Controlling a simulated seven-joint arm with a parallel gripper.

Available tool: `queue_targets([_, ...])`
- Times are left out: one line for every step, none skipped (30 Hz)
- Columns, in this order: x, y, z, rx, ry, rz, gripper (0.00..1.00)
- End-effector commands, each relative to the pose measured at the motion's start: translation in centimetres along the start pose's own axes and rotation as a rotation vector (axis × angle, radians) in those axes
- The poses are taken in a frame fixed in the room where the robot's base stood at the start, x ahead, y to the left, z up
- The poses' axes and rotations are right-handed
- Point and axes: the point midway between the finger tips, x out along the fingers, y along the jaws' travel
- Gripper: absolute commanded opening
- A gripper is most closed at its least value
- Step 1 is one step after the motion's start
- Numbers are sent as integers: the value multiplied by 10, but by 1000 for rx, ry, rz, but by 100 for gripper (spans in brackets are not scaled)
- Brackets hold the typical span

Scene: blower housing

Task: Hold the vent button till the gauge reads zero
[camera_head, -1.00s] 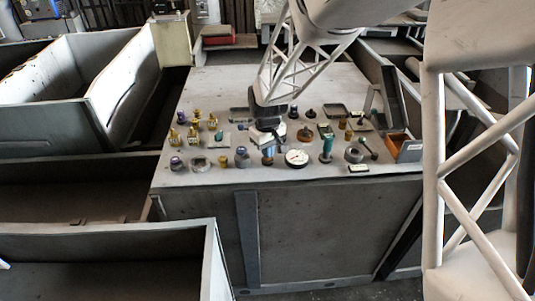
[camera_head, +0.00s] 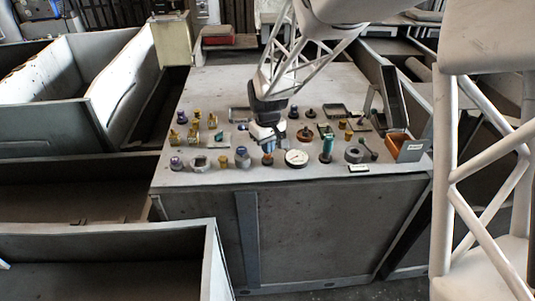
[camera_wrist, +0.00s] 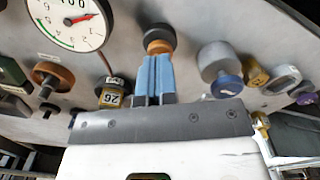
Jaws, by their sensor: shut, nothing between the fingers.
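The round white gauge (camera_head: 296,158) sits near the panel's front edge. In the wrist view its dial (camera_wrist: 66,20) is cut off by the top edge; the red needle points to the right, with a green band below. A dark round button with an orange-brown collar (camera_wrist: 158,38) is beside it, lower part hidden by my fingertips; it also shows in the head view (camera_head: 267,160). My gripper (camera_wrist: 154,60) is shut and empty, its blue fingers pointing at this button. It also shows in the head view (camera_head: 269,147). I cannot tell whether the tips touch or press it.
A grey knob with a blue base (camera_wrist: 222,68) and a black knob with a yellow label (camera_wrist: 113,92) flank the fingers. A brown valve-like knob (camera_wrist: 52,76) is further left. Several other fittings crowd the panel (camera_head: 215,85). An open-lidded box (camera_head: 405,148) stands at right.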

Motion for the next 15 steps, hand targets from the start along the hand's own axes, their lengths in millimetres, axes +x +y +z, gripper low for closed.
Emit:
queue_targets([0, 0, 0, 0, 0, 0, 0])
queue_targets([0, 0, 0, 0, 0, 0, 0])
queue_targets([0, 0, 0, 0, 0, 0, 0])
queue_targets([0, 0, 0, 0, 0, 0, 0])
queue_targets([0, 0, 0, 0, 0, 0, 0])
queue_targets([0, 0, 0, 0, 0, 0, 0])
queue_targets([0, 0, 0, 0, 0, 0, 0])
queue_targets([0, 0, 0, 0, 0, 0, 0])
queue_targets([-1, 0, 0, 0, 0, 0, 0])
queue_targets([-2, 0, 0, 0, 0, 0, 0])
queue_targets([-2, 0, 0, 0, 0, 0, 0])
queue_targets([-4, 0, 0, 0, 1, 0, 0])
queue_targets([-6, 0, 0, 0, 1, 0, 0])
queue_targets([-7, 0, 0, 0, 1, 0, 0])
queue_targets([-10, 0, 0, 0, 1, 1, 0])
